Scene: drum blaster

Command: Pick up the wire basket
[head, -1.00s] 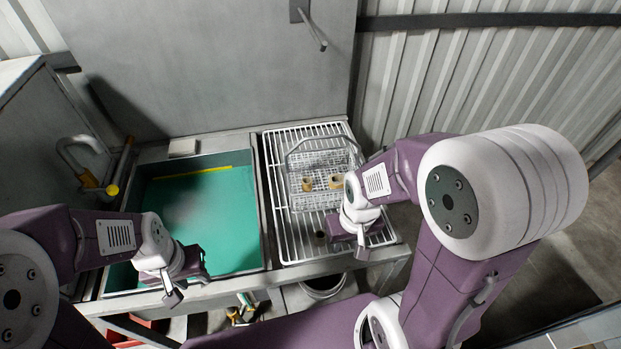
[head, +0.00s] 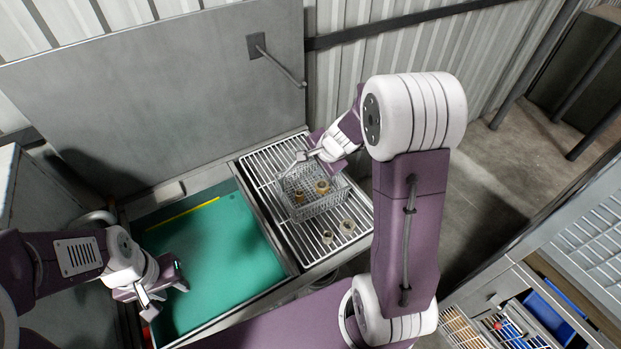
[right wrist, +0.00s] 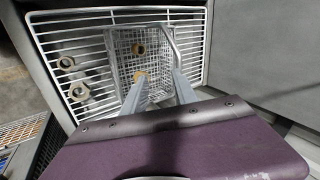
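The wire basket (head: 318,205) is a grey mesh basket with a hoop handle, standing on a white wire rack (head: 262,181). Two brass-coloured fittings lie in it. My right gripper (head: 304,156) is at the basket's far side, just above its rim by the handle. In the right wrist view, its two fingers (right wrist: 160,78) are apart over the basket (right wrist: 125,45), close to the handle (right wrist: 172,42). I cannot tell whether they touch the handle. My left gripper (head: 146,301) hangs over the near left of the sink, empty, with its fingers apart.
The teal-filled sink (head: 205,262) is left of the rack. A grey panel (head: 150,90) stands behind. A tray with blue items (head: 545,318) is at the lower right.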

